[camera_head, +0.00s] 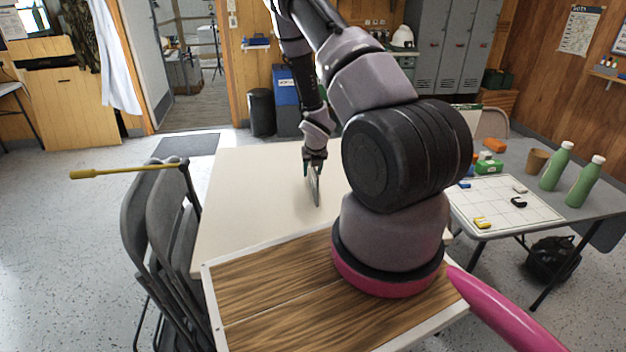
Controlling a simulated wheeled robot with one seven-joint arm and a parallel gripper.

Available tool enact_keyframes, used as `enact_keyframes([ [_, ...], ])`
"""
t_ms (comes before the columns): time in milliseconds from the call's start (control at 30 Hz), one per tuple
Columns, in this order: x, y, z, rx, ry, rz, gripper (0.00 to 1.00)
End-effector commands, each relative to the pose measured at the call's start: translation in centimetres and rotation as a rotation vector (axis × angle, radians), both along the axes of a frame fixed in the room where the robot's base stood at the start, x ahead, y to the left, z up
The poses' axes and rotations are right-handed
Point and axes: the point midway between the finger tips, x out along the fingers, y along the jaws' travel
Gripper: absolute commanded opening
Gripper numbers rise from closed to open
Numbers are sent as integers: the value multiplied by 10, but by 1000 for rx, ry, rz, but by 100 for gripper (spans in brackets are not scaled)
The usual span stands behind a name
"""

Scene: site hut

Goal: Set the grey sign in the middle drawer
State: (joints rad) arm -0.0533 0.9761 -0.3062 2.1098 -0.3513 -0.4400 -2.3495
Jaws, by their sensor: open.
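My gripper (315,162) is above the cream table and points down, with its jaws open. A thin grey plate (315,187), which looks like the grey sign, stands nearly edge-on right below the gripper at the table. I cannot tell whether its top is between the fingers or touches them. I cannot make out a middle drawer in this view; my arm hides part of the right side of the table.
The cream table (243,190) is otherwise bare to the left. Folding chairs (160,230) stand at its left side. A side table at right holds a white board (503,207), green bottles (582,183) and small items. Grey lockers (455,50) stand behind.

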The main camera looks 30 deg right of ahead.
Motion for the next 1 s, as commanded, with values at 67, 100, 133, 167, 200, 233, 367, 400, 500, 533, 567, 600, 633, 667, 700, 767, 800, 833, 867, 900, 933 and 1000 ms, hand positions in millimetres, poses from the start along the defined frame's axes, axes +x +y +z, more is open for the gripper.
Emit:
enact_keyframes([
  [67,0,0,0,0,0,0,48],
  [100,0,0,0,0,0,0,48],
  [133,0,0,0,0,0,0,48],
  [167,0,0,0,0,0,0,48],
  [200,0,0,-1,0,0,1,48],
  [233,0,0,-1,0,0,1,48],
  [367,0,0,-3,0,0,1,48],
  [400,0,0,-3,0,0,1,48],
  [500,0,0,-5,0,0,0,48],
  [533,0,0,-5,0,0,0,48],
  [567,0,0,-5,0,0,0,48],
  [600,0,0,-5,0,0,0,48],
  [633,0,0,-5,0,0,0,48],
  [667,0,0,-5,0,0,0,48],
  [700,0,0,-5,0,0,0,48],
  [767,0,0,-5,0,0,0,48],
  [800,0,0,-5,0,0,0,32],
  [833,0,0,-5,0,0,0,21],
  [867,0,0,-5,0,0,0,9],
  [900,0,0,-5,0,0,0,0],
  [933,0,0,-5,0,0,0,0],
  [1000,0,0,-5,0,0,0,0],
])
